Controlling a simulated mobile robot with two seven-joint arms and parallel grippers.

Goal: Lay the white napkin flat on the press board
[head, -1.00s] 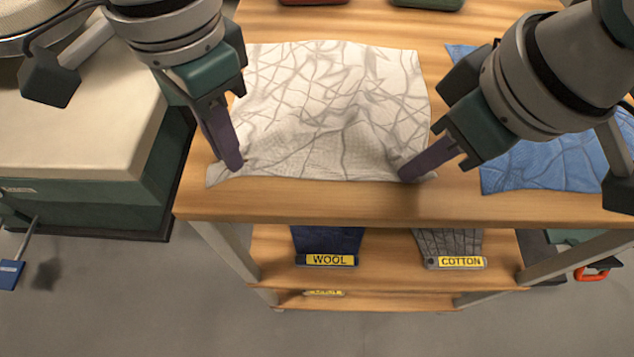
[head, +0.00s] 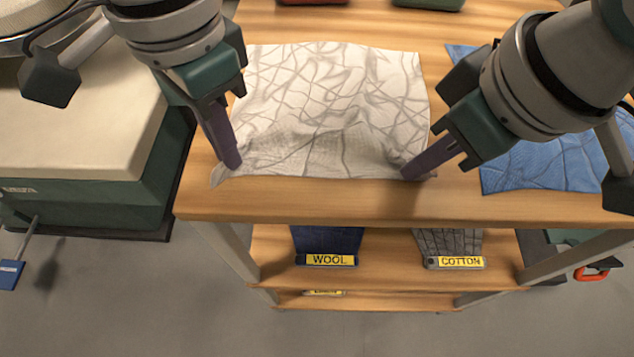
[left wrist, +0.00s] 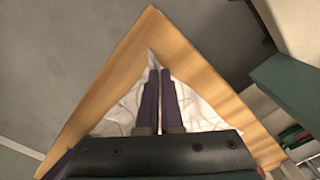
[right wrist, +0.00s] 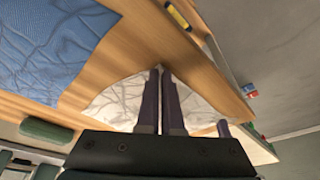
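The creased white napkin (head: 330,105) lies on the wooden table top, its near edge close to the table's front edge. My left gripper (head: 232,168) is shut on its near left corner; a sliver of white shows between the fingers in the left wrist view (left wrist: 159,100). My right gripper (head: 408,175) is at the near right corner, its fingers closed on the cloth, as the right wrist view (right wrist: 160,72) also shows. What looks like the press board (head: 75,125), a cream padded top on a green base, stands left of the table, partly hidden by my left arm.
A creased blue cloth (head: 535,165) lies right of the napkin, partly under my right arm. A lower shelf holds a navy cloth labelled WOOL (head: 327,240) and a grey one labelled COTTON (head: 450,242). Red and green items (head: 428,3) sit at the table's back.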

